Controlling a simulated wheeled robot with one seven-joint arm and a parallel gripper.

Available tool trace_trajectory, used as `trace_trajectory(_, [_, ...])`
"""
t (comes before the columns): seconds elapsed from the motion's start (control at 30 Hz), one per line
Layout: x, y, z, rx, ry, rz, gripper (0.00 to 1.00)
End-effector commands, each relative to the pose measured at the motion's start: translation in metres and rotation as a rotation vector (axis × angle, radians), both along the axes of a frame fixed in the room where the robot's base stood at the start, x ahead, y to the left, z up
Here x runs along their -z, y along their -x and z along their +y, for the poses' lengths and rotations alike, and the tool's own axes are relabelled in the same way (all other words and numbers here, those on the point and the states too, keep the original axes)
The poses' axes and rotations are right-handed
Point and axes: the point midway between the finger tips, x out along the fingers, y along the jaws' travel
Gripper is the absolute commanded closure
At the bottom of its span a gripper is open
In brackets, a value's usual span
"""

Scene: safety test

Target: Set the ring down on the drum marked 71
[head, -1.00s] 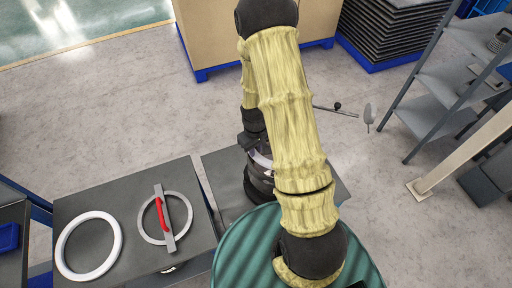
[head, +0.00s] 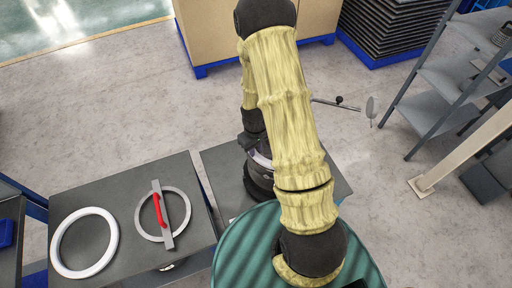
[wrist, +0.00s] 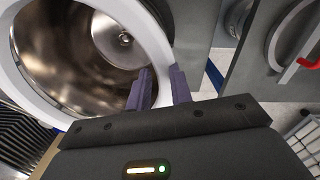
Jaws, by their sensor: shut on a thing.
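My gripper (wrist: 160,88) shows in the wrist view with its two purple fingers shut on a white ring (wrist: 151,28). The ring's band curves across the upper left of that view, over a round vessel with a shiny metal inside (wrist: 75,55). I cannot tell whether the ring touches it. In the head view my arm hides most of the gripper and the held ring. No number 71 is readable in any view.
A dark table (head: 120,190) at left bears another white ring (head: 60,268) and a grey ring with a red handle (head: 141,222). A grey shelf (head: 440,75) stands at right, near a beige post (head: 465,150). Boxes on blue pallets stand at the back. Floor between is clear.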

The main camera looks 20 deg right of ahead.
Motion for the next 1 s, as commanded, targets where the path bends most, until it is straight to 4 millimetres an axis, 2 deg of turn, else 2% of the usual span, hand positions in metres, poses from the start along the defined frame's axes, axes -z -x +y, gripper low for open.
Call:
trace_trajectory(0.3, [0.012, 0.000, 0.000, 0.000, 0.001, -0.001, 1.00])
trace_trajectory(0.9, [0.014, 0.000, 0.000, 0.000, 0.000, -0.001, 1.00])
trace_trajectory(0.93, [0.014, 0.000, 0.000, 0.000, 0.000, -0.001, 0.77])
trace_trajectory(1.0, [0.014, 0.000, 0.000, 0.000, 0.000, -0.001, 0.63])
